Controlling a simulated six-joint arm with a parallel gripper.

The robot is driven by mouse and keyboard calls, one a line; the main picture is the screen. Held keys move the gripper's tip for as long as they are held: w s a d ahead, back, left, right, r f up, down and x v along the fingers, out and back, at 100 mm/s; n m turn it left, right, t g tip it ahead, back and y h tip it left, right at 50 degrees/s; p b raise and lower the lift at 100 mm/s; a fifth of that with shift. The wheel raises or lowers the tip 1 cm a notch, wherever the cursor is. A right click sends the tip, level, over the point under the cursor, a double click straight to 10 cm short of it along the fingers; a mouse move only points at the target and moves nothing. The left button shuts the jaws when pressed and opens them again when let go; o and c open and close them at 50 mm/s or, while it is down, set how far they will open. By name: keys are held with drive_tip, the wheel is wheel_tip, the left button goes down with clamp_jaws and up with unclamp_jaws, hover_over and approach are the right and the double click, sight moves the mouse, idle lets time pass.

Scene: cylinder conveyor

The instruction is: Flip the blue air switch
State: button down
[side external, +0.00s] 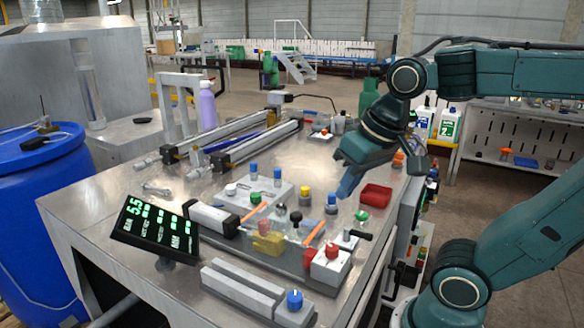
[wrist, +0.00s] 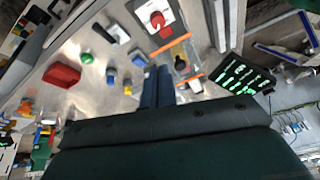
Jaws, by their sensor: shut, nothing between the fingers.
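Several blue-capped parts stand on the metal bench; I cannot tell which is the air switch. One blue knob (side external: 294,299) sits on a grey block at the front edge. Two blue caps, one at the back (side external: 253,168) and one beside it (side external: 277,175), stand on a light plate. Another blue cap (side external: 331,200) is right of a yellow one. In the wrist view a blue cap (wrist: 110,73) lies left of my fingers. My gripper (side external: 346,189) is shut and empty, pointing down above the bench, near the right-hand blue cap. It also shows in the wrist view (wrist: 157,72).
A red tray (side external: 375,196) lies right of my gripper, with a green knob (side external: 361,216) in front of it. A red switch box (side external: 331,262) and orange rods crowd the front. A tilted green display (side external: 157,229) stands at the left. The bench's back right is clearer.

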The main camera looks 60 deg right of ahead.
drive_tip(key=s+n, duration=0.1)
drive_tip(key=a+f+n, duration=0.1)
drive_tip(key=s+n+t, duration=0.1)
drive_tip(key=shift+s+a+f, duration=0.2)
drive_tip(key=shift+s+f, duration=0.05)
drive_tip(key=shift+s, duration=0.1)
drive_tip(key=c, duration=1.3)
unclamp_jaws()
drive_tip(key=shift+w, duration=0.1)
drive_tip(key=shift+o, duration=0.5)
drive_tip(key=shift+w+d+r, duration=0.3)
drive_tip(key=shift+w+d, duration=0.05)
drive_tip(key=shift+w, duration=0.2)
drive_tip(key=w+d+f+g, duration=0.1)
drive_tip(key=w+d+g, duration=0.4)
drive_tip(key=w+d, duration=0.5)
drive_tip(key=shift+w+d, duration=0.2)
drive_tip(key=shift+w, duration=0.65)
drive_tip(key=shift+f, duration=0.1)
wheel_tip(320, 180, down, 14)
drive_tip(key=shift+r, duration=0.1)
